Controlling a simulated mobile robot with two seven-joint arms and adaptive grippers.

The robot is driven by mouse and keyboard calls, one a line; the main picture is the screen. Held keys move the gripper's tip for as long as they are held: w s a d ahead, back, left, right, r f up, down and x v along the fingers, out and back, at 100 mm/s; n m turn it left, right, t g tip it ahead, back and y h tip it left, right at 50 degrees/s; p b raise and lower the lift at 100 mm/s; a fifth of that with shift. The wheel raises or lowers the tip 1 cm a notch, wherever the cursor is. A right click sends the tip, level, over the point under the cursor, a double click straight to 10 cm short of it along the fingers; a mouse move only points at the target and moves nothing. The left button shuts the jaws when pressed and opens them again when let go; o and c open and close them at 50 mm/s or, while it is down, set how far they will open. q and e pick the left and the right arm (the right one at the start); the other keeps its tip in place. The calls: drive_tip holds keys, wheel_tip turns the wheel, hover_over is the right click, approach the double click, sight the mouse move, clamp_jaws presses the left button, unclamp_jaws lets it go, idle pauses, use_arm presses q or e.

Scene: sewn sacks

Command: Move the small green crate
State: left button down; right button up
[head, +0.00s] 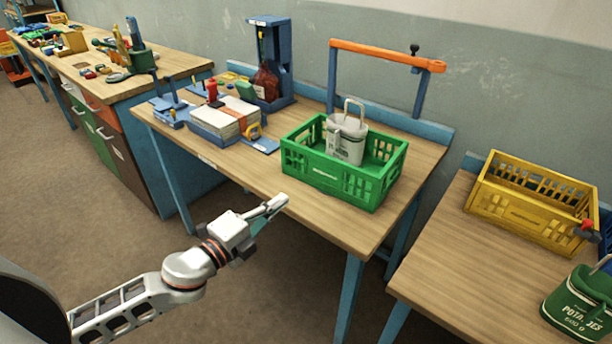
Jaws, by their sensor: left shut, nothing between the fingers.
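The small green crate (335,178) stands on the middle wooden table, near its front edge. A white sack or pouch with a loop handle (345,142) stands upright inside it. My left gripper (277,204) is shut and empty, in front of the table's front edge and to the left of the crate's near side. It is apart from the crate. My right gripper is not in view.
Stacked paper (225,119), blue tools and a blue stand (272,60) fill the table's left part. An orange-topped frame (385,54) rises behind the crate. A yellow crate (525,215) and a green sack (580,305) stand on the right table.

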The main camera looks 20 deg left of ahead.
use_arm(q)
drive_tip(key=p, duration=0.2)
approach(321, 170)
drive_tip(key=x, duration=0.5)
drive_tip(key=shift+w, duration=0.2)
drive_tip(key=shift+x, duration=0.75)
